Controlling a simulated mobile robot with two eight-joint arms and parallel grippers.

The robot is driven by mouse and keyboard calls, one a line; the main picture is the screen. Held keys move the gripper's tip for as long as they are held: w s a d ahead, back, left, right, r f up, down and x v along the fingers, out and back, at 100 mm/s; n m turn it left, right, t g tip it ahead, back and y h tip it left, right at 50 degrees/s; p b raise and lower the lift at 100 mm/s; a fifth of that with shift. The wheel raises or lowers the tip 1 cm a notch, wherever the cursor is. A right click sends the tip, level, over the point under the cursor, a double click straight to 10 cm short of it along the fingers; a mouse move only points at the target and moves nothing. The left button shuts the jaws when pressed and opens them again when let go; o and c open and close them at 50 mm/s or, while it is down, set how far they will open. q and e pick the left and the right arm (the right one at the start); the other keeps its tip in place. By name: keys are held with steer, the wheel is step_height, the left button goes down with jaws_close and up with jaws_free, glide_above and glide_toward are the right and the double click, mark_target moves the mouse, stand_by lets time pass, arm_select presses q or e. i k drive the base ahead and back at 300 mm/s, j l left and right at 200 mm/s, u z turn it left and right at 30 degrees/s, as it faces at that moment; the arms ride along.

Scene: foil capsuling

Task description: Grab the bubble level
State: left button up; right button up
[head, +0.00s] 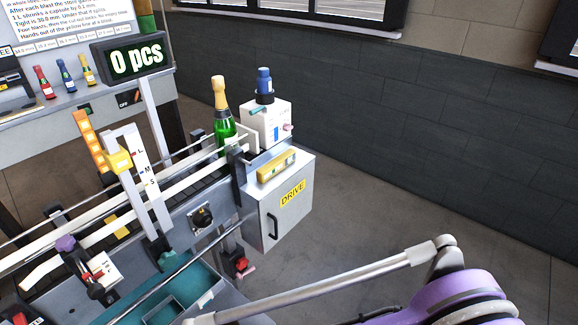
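The bubble level (277,166) is a yellow bar with a pale vial window. It lies on top of the grey drive box (285,205), near the box's front edge and below the white unit. Nothing is touching it from above. An arm of mine with purple and pale links crosses the lower right of the head view, below and apart from the level. Neither gripper's fingers show in this view.
A green bottle (222,125) with gold foil stands on the conveyor, left of the level. A white unit (268,122) with a blue-topped part stands behind the level. An orange stepped gauge (90,140) rises at left. The floor right of the drive box is clear.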

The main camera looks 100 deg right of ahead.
mark_target(271, 169)
steer(key=z, duration=3.15)
steer(key=i+l+z, duration=0.15)
steer(key=l, duration=0.25)
steer(key=i+l+z, duration=0.15)
steer(key=l, duration=0.2)
steer(key=i+l+z, duration=0.25)
steer(key=i+l, duration=0.2)
steer(key=i+l+z, duration=0.1)
steer(key=i+l, duration=0.15)
steer(key=i, duration=0.3)
steer(key=i+l+z, duration=0.1)
steer(key=i+l, duration=0.15)
steer(key=i, duration=0.2)
steer(key=i+u, duration=0.65)
steer(key=u, duration=0.2)
steer(key=i+l+u, duration=0.2)
steer(key=u, duration=0.25)
steer(key=i+l+u, duration=0.15)
steer(key=u, duration=0.25)
steer(key=i+l+u, duration=0.55)
steer(key=u, duration=0.25)
steer(key=i+l+u, duration=0.2)
steer(key=l+u, duration=0.2)
steer(key=l, duration=0.25)
steer(key=i+l+u, duration=0.2)
steer(key=l, duration=0.15)
steer(key=k+j, duration=0.05)
steer(key=k, duration=0.05)
